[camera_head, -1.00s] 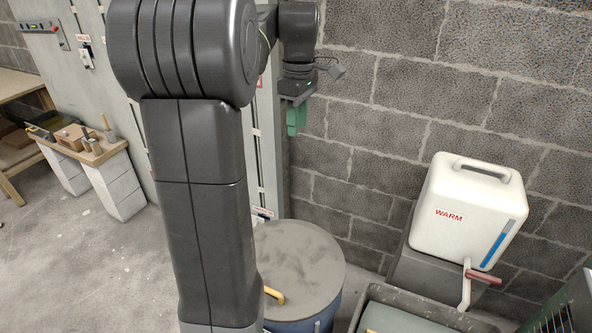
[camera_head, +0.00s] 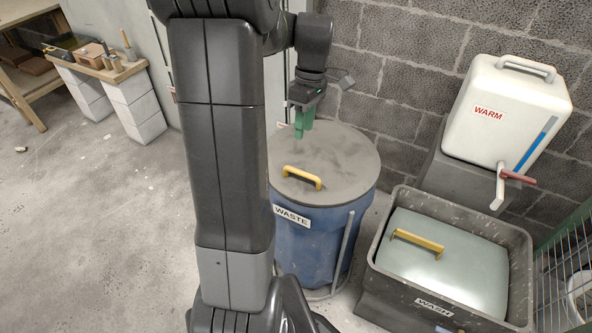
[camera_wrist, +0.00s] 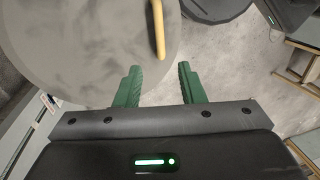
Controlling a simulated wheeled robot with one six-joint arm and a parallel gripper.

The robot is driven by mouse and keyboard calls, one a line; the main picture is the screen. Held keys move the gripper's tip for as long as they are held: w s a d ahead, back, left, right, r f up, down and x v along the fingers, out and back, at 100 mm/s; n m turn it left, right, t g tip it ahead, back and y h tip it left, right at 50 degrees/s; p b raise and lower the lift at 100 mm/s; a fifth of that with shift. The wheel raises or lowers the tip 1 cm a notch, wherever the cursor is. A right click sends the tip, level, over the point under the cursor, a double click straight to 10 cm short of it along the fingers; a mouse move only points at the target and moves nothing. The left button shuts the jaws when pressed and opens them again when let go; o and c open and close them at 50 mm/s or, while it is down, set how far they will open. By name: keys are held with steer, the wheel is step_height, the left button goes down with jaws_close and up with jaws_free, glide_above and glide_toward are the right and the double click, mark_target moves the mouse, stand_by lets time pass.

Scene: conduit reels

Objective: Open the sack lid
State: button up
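A round grey lid (camera_head: 343,158) with a yellow bar handle (camera_head: 302,177) lies shut on a blue drum (camera_head: 297,246) labelled WASTE. No label in view reads sack. My gripper (camera_head: 303,122) has green fingers pointing down above the far left part of this lid, apart from the handle. In the wrist view my gripper (camera_wrist: 159,84) is open, with nothing between its fingers. The grey lid (camera_wrist: 80,50) fills the upper left there, and its yellow handle (camera_wrist: 158,28) lies beyond the fingertips.
A dark tub (camera_head: 518,270) labelled WASH holds a pale lid (camera_head: 462,262) with a yellow handle (camera_head: 417,243), right of the drum. A white WARM tank (camera_head: 510,110) stands behind it. A wire rack (camera_head: 553,270) is at far right.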

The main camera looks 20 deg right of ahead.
steer(key=f, duration=0.4)
steer(key=s+a+f+b, duration=0.1)
steer(key=f, duration=0.7)
steer(key=shift+s+a+b, duration=0.3)
steer(key=shift+a, duration=0.1)
steer(key=shift+r, duration=0.1)
jaws_close()
